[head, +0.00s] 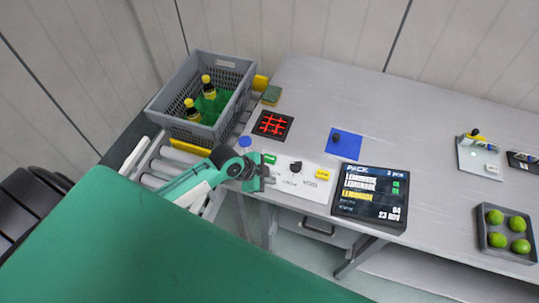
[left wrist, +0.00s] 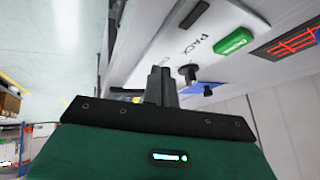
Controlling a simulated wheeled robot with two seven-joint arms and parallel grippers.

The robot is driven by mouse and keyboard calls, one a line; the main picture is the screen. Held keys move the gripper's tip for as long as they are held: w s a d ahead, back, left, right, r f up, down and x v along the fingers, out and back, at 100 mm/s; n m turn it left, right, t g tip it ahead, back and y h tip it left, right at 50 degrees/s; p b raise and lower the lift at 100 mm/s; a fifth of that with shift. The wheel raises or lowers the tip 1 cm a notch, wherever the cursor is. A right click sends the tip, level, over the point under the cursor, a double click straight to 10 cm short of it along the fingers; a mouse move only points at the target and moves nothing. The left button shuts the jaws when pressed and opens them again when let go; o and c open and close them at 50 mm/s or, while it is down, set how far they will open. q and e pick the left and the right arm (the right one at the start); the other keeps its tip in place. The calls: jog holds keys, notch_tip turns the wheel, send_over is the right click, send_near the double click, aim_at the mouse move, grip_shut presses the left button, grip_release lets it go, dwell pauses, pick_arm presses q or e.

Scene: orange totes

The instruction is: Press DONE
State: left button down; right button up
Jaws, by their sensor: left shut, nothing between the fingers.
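A green button (head: 268,159) sits on a white control panel (head: 290,184) at the table's front edge. It also shows in the left wrist view (left wrist: 235,41), with pale lettering too small to read surely. The panel also has a black knob (head: 296,166) and a yellow button (head: 322,174). My left gripper (head: 265,177) is at the panel's left end, close to the green button on its near side. Its fingers (left wrist: 161,82) are shut and empty. They look apart from the green button in the left wrist view. My right gripper is not in view.
A grey crate (head: 161,119) with yellow-capped bottles stands behind my left arm on rollers (head: 180,155). A red-lined black pad (head: 272,125), a blue square (head: 343,145) and a screen reading PACK (head: 369,198) lie around the panel. A tray of limes (head: 507,252) is far right.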

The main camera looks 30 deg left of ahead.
pick_arm(q)
jog(key=w+a+r+m+t+h+p, duration=0.1)
jog(key=w+a+r+m, duration=0.3)
jog(key=w+r, duration=0.4)
jog(key=shift+w+a+r+m, duration=0.35)
jog(key=shift+w+a, duration=0.2)
jog(key=shift+a, duration=0.25)
jog(key=shift+f, duration=0.1)
jog(key=b, duration=0.5)
send_over(276, 156)
jog(key=s+a, duration=0.3)
jog(key=f, duration=0.7)
jog(key=shift+w+d+f, duration=0.15)
jog(key=shift+w+d, duration=0.05)
jog(key=shift+w, duration=0.05)
jog(key=shift+f+b, duration=0.5)
jog(key=shift+f, duration=0.25)
jog(key=shift+f+b, duration=0.4)
jog(key=shift+b, duration=0.05)
